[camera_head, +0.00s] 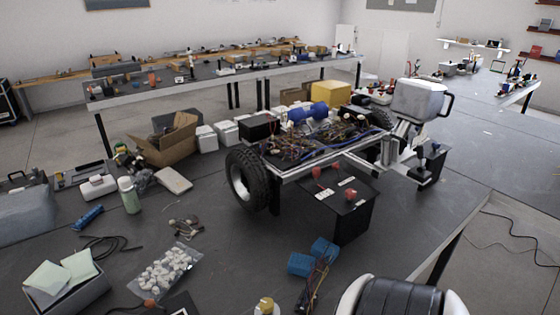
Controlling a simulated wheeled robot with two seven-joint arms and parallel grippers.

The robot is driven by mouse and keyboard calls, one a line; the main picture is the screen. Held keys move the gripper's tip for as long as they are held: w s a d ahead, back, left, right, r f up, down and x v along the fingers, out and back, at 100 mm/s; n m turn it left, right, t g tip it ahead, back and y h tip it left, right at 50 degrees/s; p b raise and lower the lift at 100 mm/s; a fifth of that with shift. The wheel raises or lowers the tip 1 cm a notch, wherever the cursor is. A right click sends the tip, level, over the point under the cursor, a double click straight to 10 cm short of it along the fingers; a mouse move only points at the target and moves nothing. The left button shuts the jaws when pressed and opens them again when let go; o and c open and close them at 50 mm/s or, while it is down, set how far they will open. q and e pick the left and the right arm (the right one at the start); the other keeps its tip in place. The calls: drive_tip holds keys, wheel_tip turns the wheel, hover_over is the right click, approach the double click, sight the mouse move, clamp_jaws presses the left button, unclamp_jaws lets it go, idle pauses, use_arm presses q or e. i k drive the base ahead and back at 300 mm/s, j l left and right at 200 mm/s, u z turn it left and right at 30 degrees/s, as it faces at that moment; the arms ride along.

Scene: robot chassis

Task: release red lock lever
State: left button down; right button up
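A wheeled robot chassis (300,150) stands on the dark table, with a black tire (247,180) at its front left and wires on its deck. In front of it is a black box (343,220) with white labels on top. Two small red parts show on this box: one (317,172) at its back left and one (350,193) near its front. Both are too small to tell which is the lock lever or how it is set. Neither of my grippers shows in this view.
A blue part with wires (312,258) lies in front of the black box. The tabletop right of the black box is fairly clear.

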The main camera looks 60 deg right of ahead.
sight(335, 166)
drive_tip(key=k+j+z, duration=0.1)
drive_tip(key=z, duration=2.1)
